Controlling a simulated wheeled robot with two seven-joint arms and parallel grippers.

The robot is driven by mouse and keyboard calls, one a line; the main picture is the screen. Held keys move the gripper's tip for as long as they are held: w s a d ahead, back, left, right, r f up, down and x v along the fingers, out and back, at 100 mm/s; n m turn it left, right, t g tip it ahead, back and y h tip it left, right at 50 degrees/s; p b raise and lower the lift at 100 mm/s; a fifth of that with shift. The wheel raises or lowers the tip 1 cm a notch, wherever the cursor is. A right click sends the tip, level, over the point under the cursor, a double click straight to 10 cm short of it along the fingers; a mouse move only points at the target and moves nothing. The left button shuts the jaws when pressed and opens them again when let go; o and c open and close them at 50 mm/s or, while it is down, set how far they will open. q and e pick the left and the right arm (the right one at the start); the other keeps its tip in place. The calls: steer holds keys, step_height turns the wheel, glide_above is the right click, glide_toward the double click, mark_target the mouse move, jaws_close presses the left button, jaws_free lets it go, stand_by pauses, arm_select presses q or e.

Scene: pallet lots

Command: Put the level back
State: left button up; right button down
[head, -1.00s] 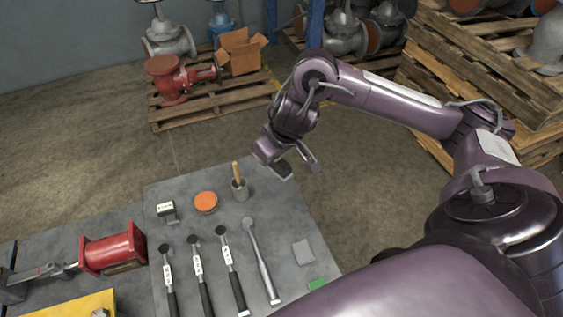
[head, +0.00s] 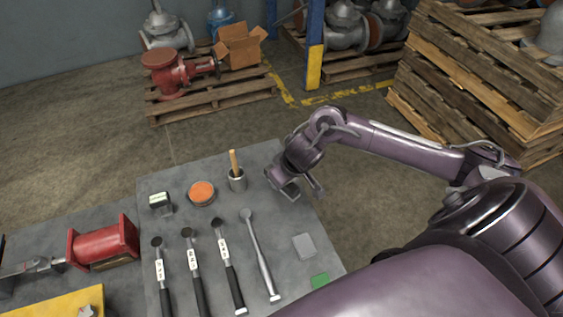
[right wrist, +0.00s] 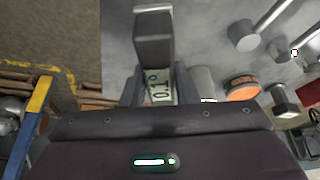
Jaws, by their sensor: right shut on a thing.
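My right gripper (head: 303,188) hangs over the right edge of the grey table, beyond the small grey square (head: 304,246). In the right wrist view it (right wrist: 155,75) is shut on the level (right wrist: 159,88), a small dark block with a lit display reading about 0.1°. In the head view the level is hard to tell from the fingers. The gripper and level look to be above the table top, not touching it. My left gripper is not in view.
Wooden pallets (head: 470,95) are stacked beyond.

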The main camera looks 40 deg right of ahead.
mark_target(281, 197)
steer(key=shift+f+b, duration=0.6)
steer(key=shift+f, duration=2.25)
steer(key=shift+f, duration=0.1)
steer(key=c, duration=1.1)
jaws_free()
steer(key=shift+r, duration=0.2)
steer(key=p+v, duration=0.3)
steer(key=v, duration=0.8)
steer(key=shift+s+r, duration=0.2)
steer(key=shift+r, duration=0.15)
